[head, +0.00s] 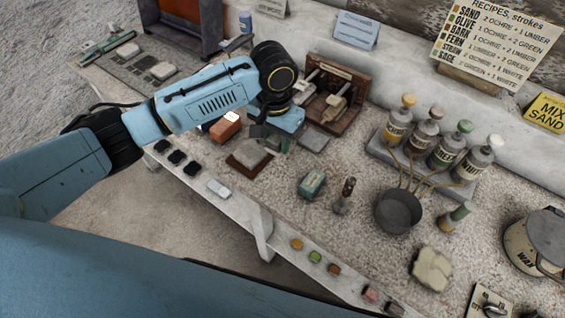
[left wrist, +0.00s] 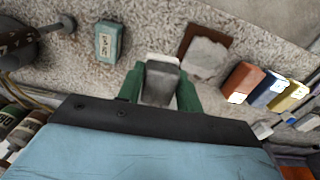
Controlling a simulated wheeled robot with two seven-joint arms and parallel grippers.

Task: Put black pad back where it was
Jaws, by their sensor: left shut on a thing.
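My left gripper (head: 268,141) is shut on a dark grey block with a pale end, which looks like the black pad (left wrist: 160,86). In the left wrist view the block sits between the green fingers of my left gripper (left wrist: 160,90). In the head view the fingers and wrist mostly hide it. It is over the table, just behind a grey slab on a brown board (head: 249,154). The board also shows in the left wrist view (left wrist: 186,42), right of the block. My right gripper is not in view.
A red block (head: 225,127) stands left of the gripper, with blue and yellow ones (left wrist: 290,97) beside it. A teal box (head: 312,184) lies to the right. A wooden rack (head: 340,103) stands behind. Several small dark pieces (head: 177,157) lie along the front edge.

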